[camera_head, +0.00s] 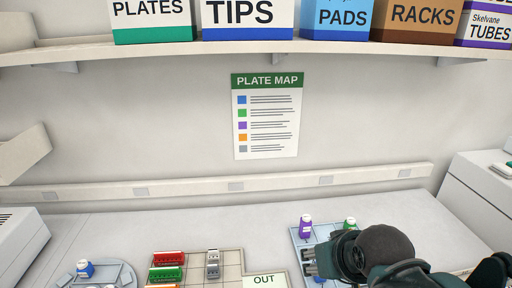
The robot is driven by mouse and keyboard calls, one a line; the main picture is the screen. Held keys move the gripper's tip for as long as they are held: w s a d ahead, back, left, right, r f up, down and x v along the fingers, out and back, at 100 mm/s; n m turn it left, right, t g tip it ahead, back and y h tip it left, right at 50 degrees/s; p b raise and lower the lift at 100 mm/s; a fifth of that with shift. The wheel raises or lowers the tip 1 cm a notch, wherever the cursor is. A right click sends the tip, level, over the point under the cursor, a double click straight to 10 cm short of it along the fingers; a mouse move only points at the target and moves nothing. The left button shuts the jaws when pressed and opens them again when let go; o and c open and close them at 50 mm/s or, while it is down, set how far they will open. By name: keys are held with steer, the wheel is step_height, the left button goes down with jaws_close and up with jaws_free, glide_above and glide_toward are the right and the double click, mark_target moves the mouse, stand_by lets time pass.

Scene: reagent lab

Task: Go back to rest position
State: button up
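My arm comes in from the lower right. My gripper (308,262) points left, low over the blue tray (297,233) on the bench. Its fingers are small and partly hidden by my arm, so I cannot tell whether they are open or shut. A purple bottle (305,226) with a white cap stands on the tray just behind my gripper. A green bottle (349,223) shows in part behind my arm. A bit of a blue item (319,280) shows below my gripper.
A grid mat (232,262) holds red and green racks (168,258) and a grey item (213,263). An OUT sign (264,281) lies right of them. A round tray (122,272) with a blue bottle (85,268) is at left. A shelf (250,46) with boxes runs above.

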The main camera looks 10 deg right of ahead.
steer(key=shift+f+b, duration=2.2)
steer(key=shift+f, duration=0.4)
